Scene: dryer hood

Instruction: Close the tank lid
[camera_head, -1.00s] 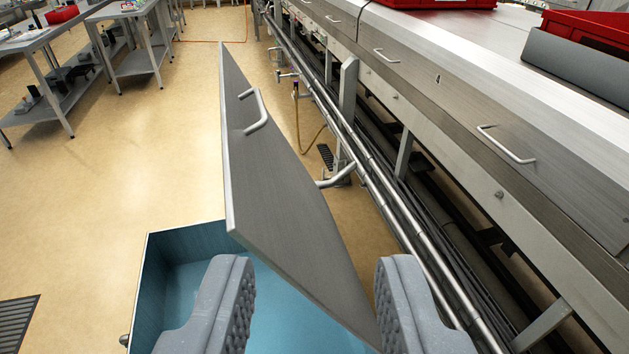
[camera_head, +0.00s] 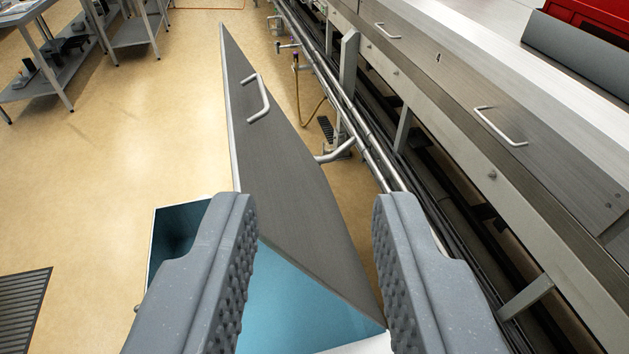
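The tank lid (camera_head: 290,170) is a grey metal panel that stands raised and tilted above the tank, with a bar handle (camera_head: 262,98) on its upper face. The open tank (camera_head: 180,225) is below, with blue inner walls and floor, partly hidden by my gripper. My gripper (camera_head: 315,215) is in the lower middle, its two ridged grey fingers wide apart with nothing gripped. The lower part of the lid shows between the fingers; I cannot tell whether they touch it. The handle is farther up, beyond the fingertips.
A long metal machine (camera_head: 480,110) with handles runs along the right, with pipes (camera_head: 360,130) beside the lid. A grey work table (camera_head: 30,60) stands at the upper left. A dark floor grate (camera_head: 20,300) lies lower left.

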